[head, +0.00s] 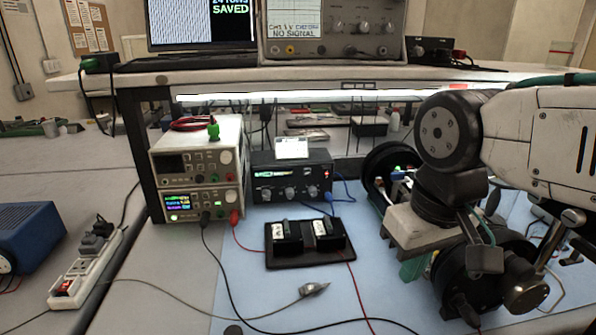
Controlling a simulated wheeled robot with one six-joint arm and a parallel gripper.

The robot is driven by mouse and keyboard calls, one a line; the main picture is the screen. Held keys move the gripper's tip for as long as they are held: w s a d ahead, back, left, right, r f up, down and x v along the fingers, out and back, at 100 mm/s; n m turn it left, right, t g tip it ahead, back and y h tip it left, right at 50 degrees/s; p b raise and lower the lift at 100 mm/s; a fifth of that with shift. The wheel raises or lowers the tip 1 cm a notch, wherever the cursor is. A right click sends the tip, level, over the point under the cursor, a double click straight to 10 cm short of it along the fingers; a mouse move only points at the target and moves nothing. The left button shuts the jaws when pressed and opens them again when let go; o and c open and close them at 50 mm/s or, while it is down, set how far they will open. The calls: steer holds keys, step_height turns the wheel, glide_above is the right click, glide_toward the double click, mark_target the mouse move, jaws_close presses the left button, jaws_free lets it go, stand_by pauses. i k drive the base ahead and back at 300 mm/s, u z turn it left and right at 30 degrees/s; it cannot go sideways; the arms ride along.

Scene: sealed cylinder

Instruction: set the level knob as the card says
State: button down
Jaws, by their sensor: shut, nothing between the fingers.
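A black box (262,171) with a row of knobs stands at the back of the blue mat, right of the stacked instruments. Its knobs (290,192) sit low on its front face. A lit display shows above them. Which knob is the level knob, and where the pointers stand, are too small to tell. A small white card (292,148) stands on top of the box; its writing is too small to read.
Stacked bench instruments (198,168) stand left of the box. A black tray (308,258) with two dark blocks lies in front. Red and black leads cross the mat (245,290). A cylinder with black end flanges (385,165) lies behind my arm. A shelf (230,77) overhangs behind.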

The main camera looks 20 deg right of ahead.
mark_target(312, 190)
steer(key=z, duration=0.2)
steer(key=k, duration=1.5)
steer(key=u, duration=0.9)
steer(key=i, duration=1)
